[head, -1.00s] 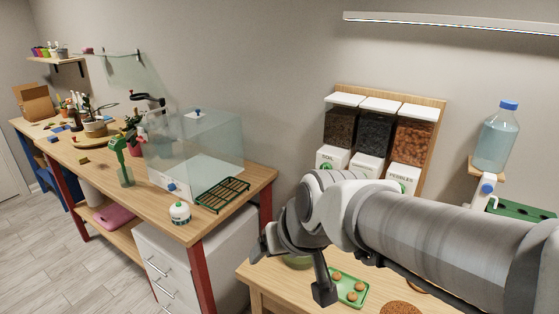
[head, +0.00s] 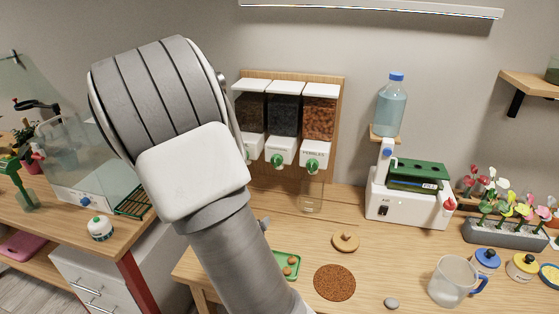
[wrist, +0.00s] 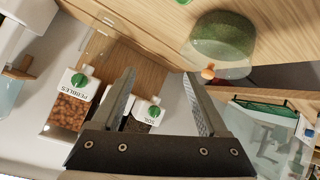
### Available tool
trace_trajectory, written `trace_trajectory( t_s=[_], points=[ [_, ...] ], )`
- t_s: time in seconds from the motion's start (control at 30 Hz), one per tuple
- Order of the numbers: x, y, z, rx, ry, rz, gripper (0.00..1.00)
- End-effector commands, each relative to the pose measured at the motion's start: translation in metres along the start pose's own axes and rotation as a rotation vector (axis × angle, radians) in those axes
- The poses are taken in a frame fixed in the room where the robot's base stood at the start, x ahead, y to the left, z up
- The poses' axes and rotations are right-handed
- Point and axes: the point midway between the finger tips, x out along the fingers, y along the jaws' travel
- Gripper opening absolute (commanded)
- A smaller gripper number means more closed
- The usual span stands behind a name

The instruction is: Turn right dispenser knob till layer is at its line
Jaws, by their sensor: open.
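The right dispenser (head: 319,120) holds orange-brown pebbles and hangs on a wooden wall board. Its green knob (head: 312,162) is on the white front labelled PEBBLES. A clear jar (head: 311,196) stands on the table below it; I cannot make out a layer or line. In the wrist view the picture is turned over, with the pebble dispenser (wrist: 69,110) and its knob (wrist: 80,81) left of my fingers. My gripper (wrist: 162,78) is open and empty, apart from the knob. In the head view my arm hides the gripper.
The soil dispenser (head: 250,108) and a dark-filled middle one (head: 284,113) hang beside it. A white machine (head: 405,205) and water bottle (head: 391,105) are right of the jar. A cork mat (head: 334,282) and clear pitcher (head: 452,282) are in front.

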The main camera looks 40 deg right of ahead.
Motion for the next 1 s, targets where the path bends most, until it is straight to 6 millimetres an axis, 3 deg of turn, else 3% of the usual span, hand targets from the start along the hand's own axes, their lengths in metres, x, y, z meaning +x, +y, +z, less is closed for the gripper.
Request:
trace_trajectory(
  t_s=[0.17, 0.4, 0.73, 1.0],
  points=[
    [0.014, 0.043, 0.005, -0.139, 0.091, 0.217, 0.77],
    [0.009, 0.089, -0.004, -0.343, 0.232, 0.465, 0.77],
    [0.001, 0.109, -0.017, -0.461, 0.318, 0.591, 0.77],
    [0.034, 0.131, -0.036, -0.458, 0.317, 0.594, 0.77]
  ],
)
